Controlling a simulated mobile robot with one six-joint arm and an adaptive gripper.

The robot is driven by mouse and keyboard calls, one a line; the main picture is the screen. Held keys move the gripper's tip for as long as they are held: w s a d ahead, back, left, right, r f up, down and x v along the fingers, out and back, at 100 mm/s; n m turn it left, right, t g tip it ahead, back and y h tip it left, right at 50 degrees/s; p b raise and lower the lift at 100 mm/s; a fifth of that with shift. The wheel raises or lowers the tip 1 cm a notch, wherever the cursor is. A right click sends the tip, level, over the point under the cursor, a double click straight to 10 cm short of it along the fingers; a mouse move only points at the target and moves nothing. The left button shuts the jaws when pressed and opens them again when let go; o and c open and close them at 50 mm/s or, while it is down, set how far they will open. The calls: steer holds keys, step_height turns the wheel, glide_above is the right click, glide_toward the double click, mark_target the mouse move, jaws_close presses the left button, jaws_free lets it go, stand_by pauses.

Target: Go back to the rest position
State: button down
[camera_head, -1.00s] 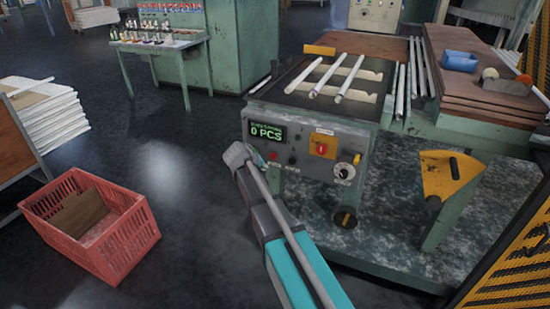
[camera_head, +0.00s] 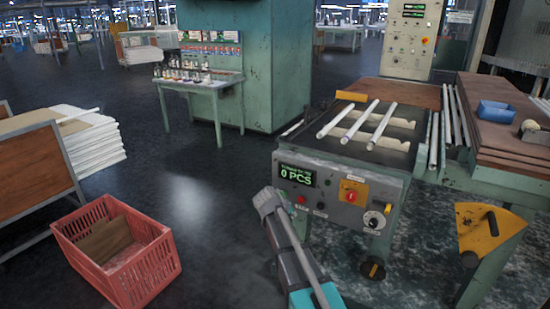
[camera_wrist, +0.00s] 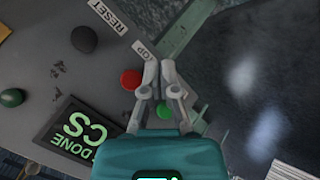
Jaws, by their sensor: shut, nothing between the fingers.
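My gripper (camera_wrist: 161,66) shows in the wrist view with its two fingers together and nothing between the tips. It is in front of the grey control panel (camera_wrist: 40,30), beside a red button (camera_wrist: 130,79). A green button (camera_wrist: 163,111) shows between the finger links. In the head view my arm reaches up from the bottom edge to the left side of the machine's panel (camera_head: 335,205). The gripper's fingers cannot be made out there. The panel's display (camera_head: 296,175) reads 0 PCS.
White tubes (camera_head: 382,127) lie on the machine's top. A red crate (camera_head: 150,272) stands on the floor at left, near stacked white sheets (camera_head: 95,140). A bottle table (camera_head: 215,85) is farther back. Floor between crate and machine is clear.

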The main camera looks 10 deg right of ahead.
steer(key=s+d+f+m+g+y, duration=0.1)
steer(key=s+f+g+y, duration=0.2)
steer(key=s, duration=1.1)
steer(key=s+d+f+m+g+y, duration=0.1)
steer(key=s+f+m+g+y, duration=0.15)
steer(key=s, duration=1.05)
step_height(320, 180, up, 24)
steer(key=p, duration=2.4)
steer(key=shift+w+r+n+y, duration=0.2)
steer(key=shift+w+n+y, duration=0.15)
steer(key=shift+n+y, duration=0.1)
steer(key=shift+d, duration=0.15)
